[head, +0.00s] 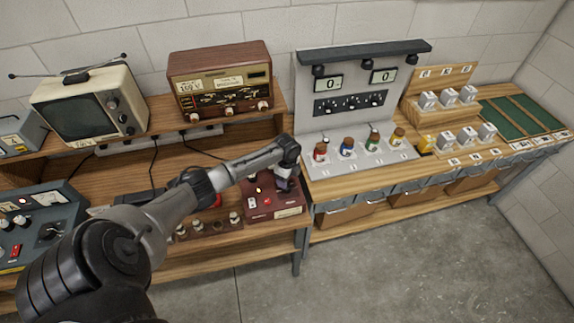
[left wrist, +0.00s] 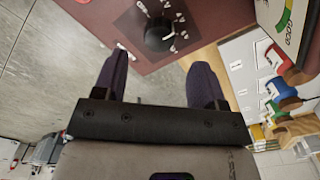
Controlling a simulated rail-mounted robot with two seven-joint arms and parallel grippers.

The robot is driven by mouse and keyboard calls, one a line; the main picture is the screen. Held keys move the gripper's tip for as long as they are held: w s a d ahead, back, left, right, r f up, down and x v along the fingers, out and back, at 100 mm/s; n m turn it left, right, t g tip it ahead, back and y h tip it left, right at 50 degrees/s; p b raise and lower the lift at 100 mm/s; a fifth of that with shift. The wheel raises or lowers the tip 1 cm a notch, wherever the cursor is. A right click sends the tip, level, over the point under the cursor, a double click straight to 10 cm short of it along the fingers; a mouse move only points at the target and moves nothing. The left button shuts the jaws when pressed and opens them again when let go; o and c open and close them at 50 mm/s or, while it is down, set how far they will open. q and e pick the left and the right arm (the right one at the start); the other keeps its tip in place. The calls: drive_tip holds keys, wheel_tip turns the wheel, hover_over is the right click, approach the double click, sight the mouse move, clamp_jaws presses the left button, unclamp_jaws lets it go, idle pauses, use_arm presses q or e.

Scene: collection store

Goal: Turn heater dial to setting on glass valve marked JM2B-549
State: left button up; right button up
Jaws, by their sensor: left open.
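A dark red tester box (head: 288,212) stands at the right end of the wooden bench. In the left wrist view its top (left wrist: 105,12) carries a black round dial (left wrist: 158,38) with white marks around it, too small to read. My left gripper (left wrist: 158,72) is open and empty, its two dark fingers pointing at the box top, apart from the dial. In the head view my left gripper (head: 283,184) is over the box and hides the dial. Several small glass valves (head: 235,217) stand in a brown block left of the box; no marking is legible. My right gripper is out of view.
Colored bottles (head: 347,147) stand on a grey panel right of the box. A brown radio (head: 222,72) and a television (head: 90,103) sit on the shelf behind. A blue-grey control unit (head: 35,222) is at the left. The floor in front (head: 350,270) is clear.

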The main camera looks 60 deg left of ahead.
use_arm(q)
wheel_tip(320, 180, up, 8)
drive_tip(key=shift+r, duration=0.2)
idle(0.3)
idle(0.5)
